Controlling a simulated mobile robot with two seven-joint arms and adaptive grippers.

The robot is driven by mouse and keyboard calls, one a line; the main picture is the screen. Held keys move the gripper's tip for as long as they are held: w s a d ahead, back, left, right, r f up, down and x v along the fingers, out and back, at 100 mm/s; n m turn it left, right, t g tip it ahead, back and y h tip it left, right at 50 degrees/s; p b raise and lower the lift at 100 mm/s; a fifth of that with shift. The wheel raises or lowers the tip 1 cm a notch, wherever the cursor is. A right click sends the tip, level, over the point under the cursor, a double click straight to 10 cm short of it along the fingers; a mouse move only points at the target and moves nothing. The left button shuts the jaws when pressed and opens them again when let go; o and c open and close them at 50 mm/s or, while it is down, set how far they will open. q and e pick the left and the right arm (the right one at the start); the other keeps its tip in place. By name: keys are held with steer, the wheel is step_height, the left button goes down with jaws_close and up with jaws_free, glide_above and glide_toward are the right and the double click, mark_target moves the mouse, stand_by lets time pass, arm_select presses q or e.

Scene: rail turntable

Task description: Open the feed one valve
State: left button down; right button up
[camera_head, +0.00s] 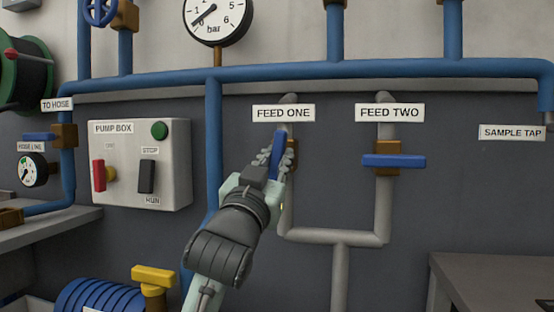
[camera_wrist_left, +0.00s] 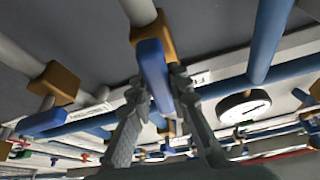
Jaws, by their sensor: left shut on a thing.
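The feed one valve sits on a grey pipe below the FEED ONE label (camera_head: 283,113). Its blue handle (camera_head: 277,150) stands nearly upright, roughly along the pipe, with a slight tilt. My left gripper (camera_head: 281,158) is shut on this handle and hides part of it and of the brass body (camera_head: 292,153). In the left wrist view the blue handle (camera_wrist_left: 152,72) lies between the two fingers, with the brass valve body (camera_wrist_left: 154,36) beyond it. My right gripper is not in view.
The feed two valve (camera_head: 394,161) is to the right, its blue handle lying across its pipe. A pump box (camera_head: 140,185) with a red lever is on the left. A pressure gauge (camera_head: 215,18) is above. The wall between feed two and the sample tap label (camera_head: 511,132) is clear.

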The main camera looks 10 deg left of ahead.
arm_select(q)
steer(key=c, duration=1.4)
jaws_free()
steer(key=v, duration=0.7)
steer(key=shift+s, duration=0.25)
steer(key=shift+f, duration=0.1)
